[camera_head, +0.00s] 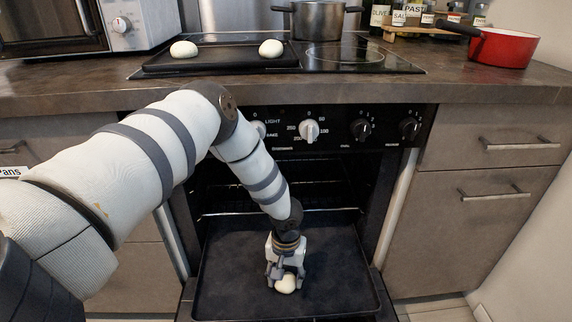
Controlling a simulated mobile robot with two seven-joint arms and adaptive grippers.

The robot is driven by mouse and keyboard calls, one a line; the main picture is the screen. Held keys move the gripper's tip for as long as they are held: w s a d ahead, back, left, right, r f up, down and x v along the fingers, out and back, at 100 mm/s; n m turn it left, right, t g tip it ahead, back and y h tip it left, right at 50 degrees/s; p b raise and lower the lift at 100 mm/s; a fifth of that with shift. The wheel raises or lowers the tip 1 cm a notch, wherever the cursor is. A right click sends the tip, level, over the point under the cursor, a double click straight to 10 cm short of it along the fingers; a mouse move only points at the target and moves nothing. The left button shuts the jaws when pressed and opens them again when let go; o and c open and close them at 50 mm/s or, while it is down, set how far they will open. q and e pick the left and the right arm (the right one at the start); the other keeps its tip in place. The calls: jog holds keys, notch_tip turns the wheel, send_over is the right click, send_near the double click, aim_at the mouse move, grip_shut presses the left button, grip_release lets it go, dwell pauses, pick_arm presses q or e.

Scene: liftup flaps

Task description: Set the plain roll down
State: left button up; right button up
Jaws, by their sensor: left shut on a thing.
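My left gripper (284,274) points down over a dark flat surface (225,275) in front of the open oven. It is shut on a small pale roll (286,284), whose lower part shows below the fingers. I cannot tell whether the roll touches the dark surface. Two more pale rolls, one on the left (184,49) and one on the right (271,48), lie on a black baking tray (222,60) on the cooktop. My right gripper is not in view.
The oven cavity (325,185) is open behind the gripper. A steel pot (318,20) and a red pan (503,48) stand on the counter, with labelled jars (414,12) behind. A microwave (75,25) stands at the left. The dark surface is clear around the roll.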

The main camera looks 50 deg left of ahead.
pick_arm(q)
jog(key=o, duration=1.2)
jog(key=shift+f, duration=0.1)
jog(key=shift+c, duration=0.2)
